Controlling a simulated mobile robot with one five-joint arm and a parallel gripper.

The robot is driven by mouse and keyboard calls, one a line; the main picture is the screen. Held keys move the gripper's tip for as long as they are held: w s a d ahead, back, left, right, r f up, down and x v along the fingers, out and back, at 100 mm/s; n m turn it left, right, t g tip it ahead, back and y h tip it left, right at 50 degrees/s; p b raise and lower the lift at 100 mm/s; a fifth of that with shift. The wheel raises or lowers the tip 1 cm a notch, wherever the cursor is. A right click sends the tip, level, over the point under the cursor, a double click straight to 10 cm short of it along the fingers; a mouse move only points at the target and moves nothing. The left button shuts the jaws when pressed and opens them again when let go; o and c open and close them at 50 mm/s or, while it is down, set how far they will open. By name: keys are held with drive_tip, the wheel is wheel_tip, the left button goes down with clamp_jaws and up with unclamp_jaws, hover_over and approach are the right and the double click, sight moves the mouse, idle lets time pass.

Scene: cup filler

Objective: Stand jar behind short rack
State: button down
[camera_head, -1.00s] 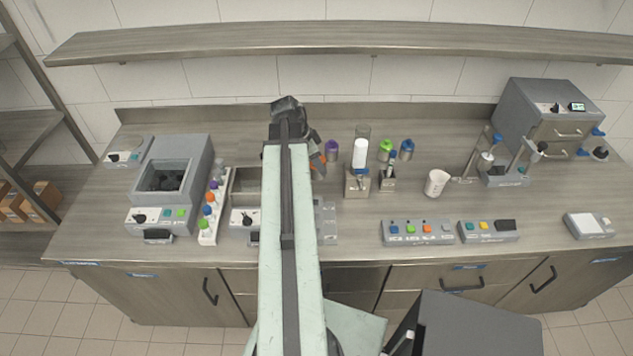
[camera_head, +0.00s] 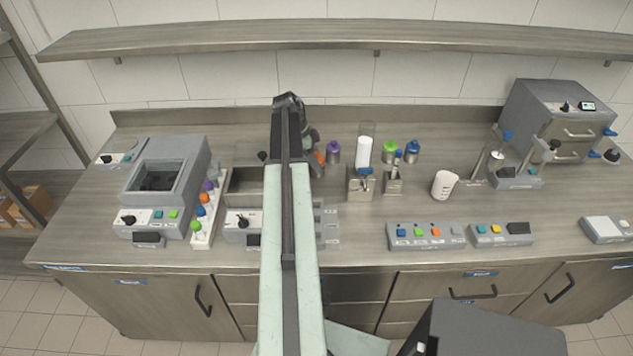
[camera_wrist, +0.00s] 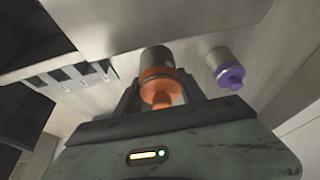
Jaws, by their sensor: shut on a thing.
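My gripper (camera_wrist: 158,108) is shut on a jar with an orange cap (camera_wrist: 160,86) and a grey metallic body; the cap faces the wrist camera. In the head view a bit of the orange cap (camera_head: 320,157) shows beside my arm, left of the purple-capped jar; the rest is hidden. A low grey slotted rack (camera_head: 327,225), probably the short rack, lies on the counter, partly hidden by my arm. Its dark slots also show left of the held jar in the wrist view (camera_wrist: 68,75). Whether the jar touches the counter is unclear.
The purple-capped jar (camera_head: 333,152) stands close right of the held jar. A white rack (camera_head: 203,235) with coloured caps is left of my arm.

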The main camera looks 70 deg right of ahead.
wheel_tip(320, 180, down, 5)
drive_tip(key=b, duration=0.4)
drive_tip(key=shift+f, duration=0.15)
drive_tip(key=shift+r, duration=0.25)
drive_tip(key=shift+f, duration=0.1)
drive_tip(key=c, duration=1.1)
unclamp_jaws()
drive_tip(key=shift+f, duration=0.15)
drive_tip(key=o, duration=0.4)
